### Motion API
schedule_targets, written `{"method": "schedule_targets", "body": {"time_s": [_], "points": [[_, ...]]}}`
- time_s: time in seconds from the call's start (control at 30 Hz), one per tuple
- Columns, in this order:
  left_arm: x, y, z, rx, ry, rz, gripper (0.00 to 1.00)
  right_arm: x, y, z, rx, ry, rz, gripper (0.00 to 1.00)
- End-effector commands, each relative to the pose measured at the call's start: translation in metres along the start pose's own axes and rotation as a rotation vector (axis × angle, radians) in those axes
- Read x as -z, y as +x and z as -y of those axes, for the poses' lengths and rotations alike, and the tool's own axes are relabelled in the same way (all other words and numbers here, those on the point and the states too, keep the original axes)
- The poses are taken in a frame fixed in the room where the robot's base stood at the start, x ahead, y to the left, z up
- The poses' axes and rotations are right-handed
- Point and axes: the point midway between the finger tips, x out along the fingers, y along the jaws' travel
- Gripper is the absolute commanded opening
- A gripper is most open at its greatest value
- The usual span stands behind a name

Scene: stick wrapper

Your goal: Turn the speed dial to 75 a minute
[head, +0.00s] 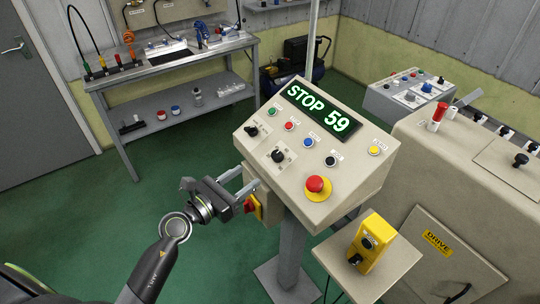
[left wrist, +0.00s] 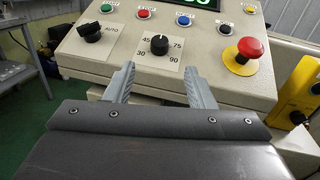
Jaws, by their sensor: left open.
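The speed dial (head: 278,156) is a black knob on the sloped face of the beige control panel. In the left wrist view the dial (left wrist: 159,44) has 45 and 30 printed on its left and 75 and 90 on its right; its pointer looks roughly straight up, between 45 and 75. The green display (head: 318,107) reads STOP 59. My left gripper (head: 249,176) is open and empty at the panel's lower left edge. In the left wrist view its fingers (left wrist: 160,72) stand apart below the dial, not touching it. My right gripper is not in view.
A second black knob (left wrist: 96,32), marked AUTO, sits left of the dial. Coloured buttons line the panel above. A red mushroom button (head: 318,184) is to the right. A red-yellow switch (head: 253,206) is on the panel's side, close to my left gripper. A yellow box (head: 371,241) stands at right.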

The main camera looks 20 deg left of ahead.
Motion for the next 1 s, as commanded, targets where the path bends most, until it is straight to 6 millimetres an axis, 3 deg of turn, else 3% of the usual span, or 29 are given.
{"method": "schedule_targets", "body": {"time_s": [0.2,0.43,0.63,0.93,1.0], "points": [[-0.003,0.05,0.001,0.002,-0.004,0.002,0.5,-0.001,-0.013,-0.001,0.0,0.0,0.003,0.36],[-0.001,0.085,0.0,0.001,-0.003,0.0,0.5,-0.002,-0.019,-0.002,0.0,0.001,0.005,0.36],[0.0,0.098,0.0,0.001,-0.001,0.0,0.5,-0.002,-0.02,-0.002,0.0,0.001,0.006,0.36],[0.001,0.099,0.0,0.0,-0.002,-0.001,0.5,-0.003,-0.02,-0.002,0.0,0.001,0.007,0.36],[0.001,0.099,0.0,0.001,-0.002,-0.001,0.4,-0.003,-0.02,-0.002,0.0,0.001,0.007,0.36]]}}
